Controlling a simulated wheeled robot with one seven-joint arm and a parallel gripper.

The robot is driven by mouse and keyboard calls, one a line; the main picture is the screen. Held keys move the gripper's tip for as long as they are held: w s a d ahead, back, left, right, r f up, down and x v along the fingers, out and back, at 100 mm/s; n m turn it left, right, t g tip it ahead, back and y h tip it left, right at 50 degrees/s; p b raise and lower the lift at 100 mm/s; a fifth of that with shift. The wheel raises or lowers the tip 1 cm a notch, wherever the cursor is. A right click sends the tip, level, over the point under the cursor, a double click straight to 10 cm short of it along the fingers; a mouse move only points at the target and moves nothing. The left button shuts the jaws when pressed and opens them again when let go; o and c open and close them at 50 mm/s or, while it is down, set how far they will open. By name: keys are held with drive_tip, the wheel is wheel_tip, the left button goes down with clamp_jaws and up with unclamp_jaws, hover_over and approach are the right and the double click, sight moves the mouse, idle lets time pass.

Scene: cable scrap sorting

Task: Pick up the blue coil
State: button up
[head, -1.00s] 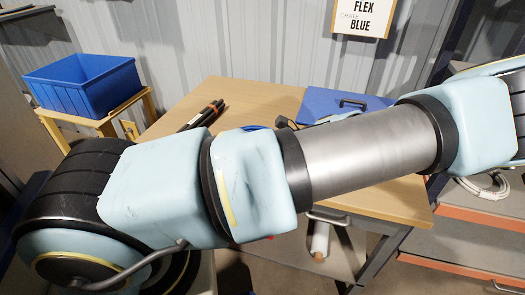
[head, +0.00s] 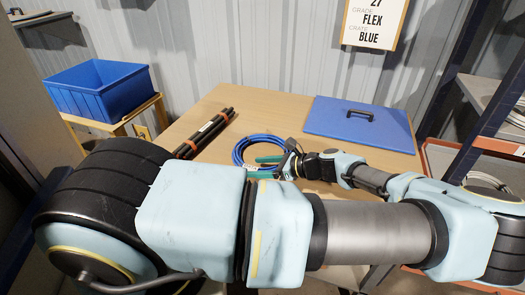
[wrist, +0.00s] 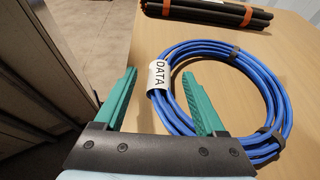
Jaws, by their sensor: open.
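The blue coil (head: 238,152) lies flat on the wooden table. In the wrist view the coil (wrist: 281,95) is a ring of several turns with dark ties and a white label (wrist: 158,75) reading DATA. In the wrist view my gripper (wrist: 160,74) is open, with green fingers on either side of the labelled stretch. The left finger is outside the ring and the right one appears over its inside. I cannot tell how far the tips are above the table.
A bundle of black rods (head: 205,134) with orange bands lies left of the coil. A blue panel with a handle (head: 359,123) lies at the table's back right. A blue crate (head: 101,90) stands on a wooden stand at left. A sign (head: 374,22) reads FLEX, BLUE. Shelving (head: 462,135) is at right.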

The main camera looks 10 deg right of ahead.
sight(251, 167)
drive_tip(key=shift+p+x, duration=0.55)
drive_tip(key=shift+x, duration=1.05)
clamp_jaws()
